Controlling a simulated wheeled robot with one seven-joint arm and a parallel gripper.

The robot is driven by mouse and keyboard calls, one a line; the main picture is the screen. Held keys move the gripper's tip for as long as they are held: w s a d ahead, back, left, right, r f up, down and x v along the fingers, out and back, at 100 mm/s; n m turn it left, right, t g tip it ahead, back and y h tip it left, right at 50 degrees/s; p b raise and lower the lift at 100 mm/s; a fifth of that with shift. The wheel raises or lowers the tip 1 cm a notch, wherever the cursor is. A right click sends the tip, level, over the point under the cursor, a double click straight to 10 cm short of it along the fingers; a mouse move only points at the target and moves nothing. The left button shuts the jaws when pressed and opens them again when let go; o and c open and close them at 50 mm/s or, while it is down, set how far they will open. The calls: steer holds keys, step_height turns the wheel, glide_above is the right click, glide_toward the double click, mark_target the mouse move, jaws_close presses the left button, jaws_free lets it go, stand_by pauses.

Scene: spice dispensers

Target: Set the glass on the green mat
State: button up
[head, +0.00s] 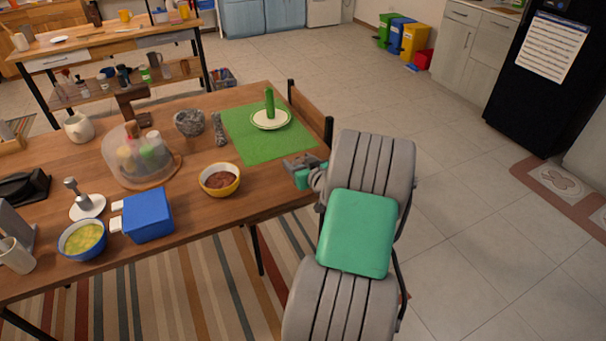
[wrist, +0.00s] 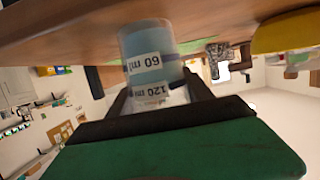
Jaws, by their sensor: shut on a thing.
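The glass (wrist: 150,65) is a clear, bluish measuring cup with "60 ml" and "120 ml" labels in the wrist view. My gripper (wrist: 158,95) is shut on it, with one dark finger on each side. In the head view my gripper (head: 304,172) is at the table's right edge, just off the near right corner of the green mat (head: 240,148). The glass is hard to make out there. The mat's near part is bare.
A yellow bowl of brown food (head: 220,181) stands left of my gripper. A stone mortar (head: 189,122) and its pestle (head: 218,130) are left of the mat. A chair (head: 312,107) stands at the table's right end. A blue box (head: 148,214) is farther left.

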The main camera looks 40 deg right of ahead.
steer(key=c, duration=0.9)
jaws_close()
steer(key=shift+r, duration=0.25)
